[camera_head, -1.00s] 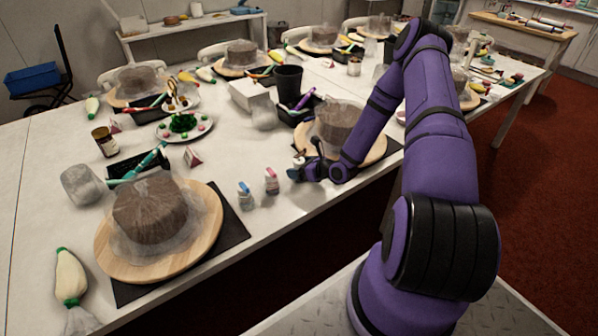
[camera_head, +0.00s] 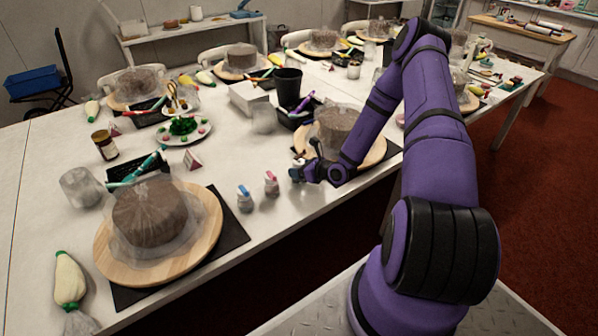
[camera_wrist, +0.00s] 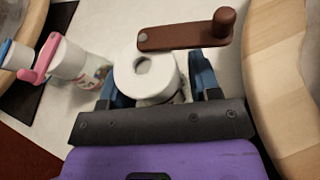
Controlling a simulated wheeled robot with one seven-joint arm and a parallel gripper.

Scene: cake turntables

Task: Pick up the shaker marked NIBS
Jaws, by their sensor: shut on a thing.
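My gripper (camera_wrist: 156,88) is shut on a shaker (camera_wrist: 148,82) with a white round top and a brown lever-like cap (camera_wrist: 190,36) that sticks out to the upper right in the wrist view. The blue fingers stand on either side of its body. Its label is hidden, so I cannot read its marking. In the head view my gripper (camera_head: 299,173) is low at the table's front edge, just right of two other shakers. One has a pink cap (camera_head: 271,184) and one a blue cap (camera_head: 244,199); the pink-capped one (camera_wrist: 70,60) is close to my left finger in the wrist view.
A covered brown cake on a wooden turntable (camera_head: 372,158) stands right behind my gripper; its wooden edge (camera_wrist: 276,90) shows at right in the wrist view. Another turntable (camera_head: 120,262) is at front left. A small red-and-white card (camera_head: 193,161) stands behind the shakers. The table between them is clear.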

